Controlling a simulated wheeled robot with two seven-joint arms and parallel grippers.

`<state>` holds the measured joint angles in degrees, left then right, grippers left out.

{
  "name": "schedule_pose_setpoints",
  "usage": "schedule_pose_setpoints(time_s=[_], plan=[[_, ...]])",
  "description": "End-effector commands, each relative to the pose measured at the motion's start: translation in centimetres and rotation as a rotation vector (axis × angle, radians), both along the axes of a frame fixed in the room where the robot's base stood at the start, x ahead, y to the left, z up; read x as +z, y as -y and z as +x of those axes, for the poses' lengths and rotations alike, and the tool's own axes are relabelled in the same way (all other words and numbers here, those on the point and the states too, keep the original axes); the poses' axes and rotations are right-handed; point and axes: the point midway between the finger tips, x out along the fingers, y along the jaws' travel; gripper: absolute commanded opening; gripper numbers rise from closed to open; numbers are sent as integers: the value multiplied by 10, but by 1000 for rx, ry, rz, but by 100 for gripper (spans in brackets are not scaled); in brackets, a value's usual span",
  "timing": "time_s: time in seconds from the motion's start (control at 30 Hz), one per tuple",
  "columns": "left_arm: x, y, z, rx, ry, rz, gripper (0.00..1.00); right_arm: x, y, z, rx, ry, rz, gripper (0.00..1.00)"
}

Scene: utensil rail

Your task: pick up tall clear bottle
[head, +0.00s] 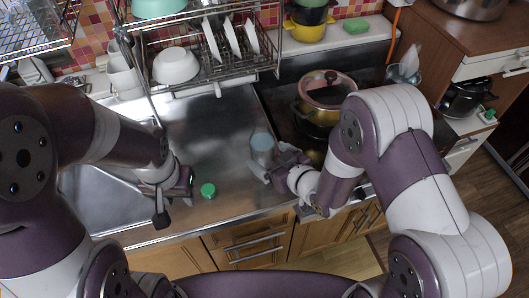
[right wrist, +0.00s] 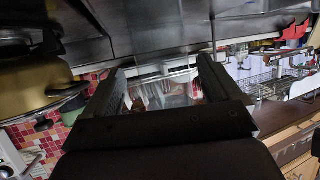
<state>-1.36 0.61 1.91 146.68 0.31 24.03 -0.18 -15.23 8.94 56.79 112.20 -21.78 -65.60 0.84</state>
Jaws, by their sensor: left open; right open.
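A clear, pale blue-grey cylinder (head: 262,146), which looks like the tall clear bottle, stands upright on the steel counter left of the stove. My right gripper (head: 270,170) is open close beside its near side; I cannot tell whether they touch. In the right wrist view my right gripper (right wrist: 165,88) has its two fingers apart, with a see-through shape (right wrist: 174,92) showing between them. My left gripper (head: 174,200) is open and empty over the counter's front, by the sink.
A small green-topped item (head: 208,190) stands right of my left gripper. A pot with a glass lid (head: 327,88) sits on the stove. A dish rack (head: 205,60) with bowls and plates stands behind. The middle of the counter (head: 210,125) is clear.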

Motion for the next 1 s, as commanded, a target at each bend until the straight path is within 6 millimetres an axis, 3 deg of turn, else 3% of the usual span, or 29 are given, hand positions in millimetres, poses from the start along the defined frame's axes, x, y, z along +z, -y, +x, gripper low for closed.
schedule_pose_setpoints(time_s=[0.17, 0.4, 0.47, 0.63, 1.0], plan=[[5, 0, 0, 0, 0, 0, 40, -11, -15, 21, 1, 0, -1, 91], [5, 0, 0, 0, 0, 0, 40, -13, -17, 24, -1, -1, -1, 91], [5, 0, 0, 0, 0, 0, 40, -13, -17, 24, -1, -1, -1, 74], [5, 0, 0, 0, 0, 0, 40, -13, -17, 24, -1, -1, -1, 19], [4, 0, 0, 0, 0, 0, 40, -3, -17, 25, -1, 3, 2, 17]])
